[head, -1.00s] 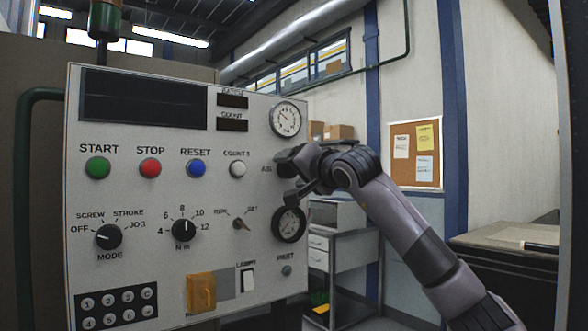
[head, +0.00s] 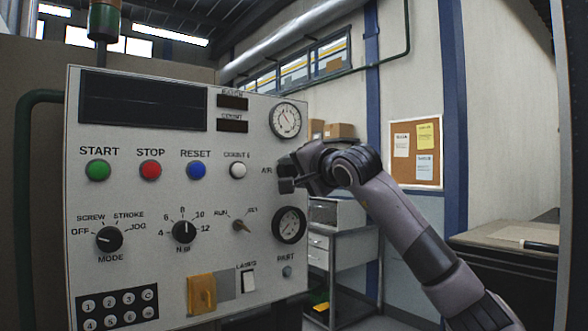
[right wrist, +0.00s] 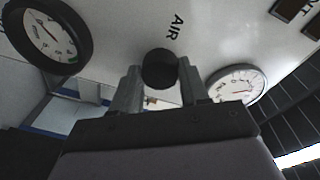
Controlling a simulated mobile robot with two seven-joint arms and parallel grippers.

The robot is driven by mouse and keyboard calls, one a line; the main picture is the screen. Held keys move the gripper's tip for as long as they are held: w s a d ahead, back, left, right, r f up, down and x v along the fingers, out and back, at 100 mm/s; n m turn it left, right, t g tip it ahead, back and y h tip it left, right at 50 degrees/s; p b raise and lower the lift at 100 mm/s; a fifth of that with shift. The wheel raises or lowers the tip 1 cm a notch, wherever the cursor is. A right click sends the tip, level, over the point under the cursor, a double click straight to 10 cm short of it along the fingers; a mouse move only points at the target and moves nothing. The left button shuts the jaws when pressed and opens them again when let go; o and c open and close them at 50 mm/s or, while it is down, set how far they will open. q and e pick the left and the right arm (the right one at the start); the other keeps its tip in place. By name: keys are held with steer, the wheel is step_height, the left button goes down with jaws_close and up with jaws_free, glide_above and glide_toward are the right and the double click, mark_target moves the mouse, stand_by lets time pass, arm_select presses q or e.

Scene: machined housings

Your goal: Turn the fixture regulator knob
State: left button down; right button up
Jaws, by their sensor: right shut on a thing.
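The black regulator knob (right wrist: 160,68) sticks out of the grey panel beside the label AIR. My right gripper (right wrist: 156,82) is shut on it, with one finger on each side of the knob in the right wrist view. In the head view the right gripper (head: 285,179) is at the panel's right side, between the two gauges, and hides most of the knob. The upper gauge (head: 285,121) is white-rimmed and the lower gauge (head: 289,225) black-rimmed. My left gripper is not in view.
The panel (head: 150,213) also carries green, red, blue and white buttons, a MODE dial (head: 109,238), another dial (head: 184,231), a keypad (head: 115,307) and an orange cover (head: 201,294). A grey cart (head: 345,255) stands behind, right of the panel.

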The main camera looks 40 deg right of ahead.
steer(key=m+p, duration=0.1)
steer(key=m, duration=0.4)
steer(key=shift+r, duration=0.1)
steer(key=m+y, duration=0.1)
steer(key=m, duration=0.3)
steer(key=shift+d+g+p, duration=0.1)
steer(key=shift+g+p, duration=0.2)
steer(key=m, duration=0.5)
steer(key=shift+y, duration=0.4)
steer(key=shift+d+m+y, duration=0.15)
steer(key=shift+m+y, duration=0.35)
steer(key=shift+m, duration=1.9)
steer(key=o, duration=1.1)
steer(key=shift+r, duration=0.1)
steer(key=shift+c, duration=0.2)
steer(key=shift+s, duration=0.1)
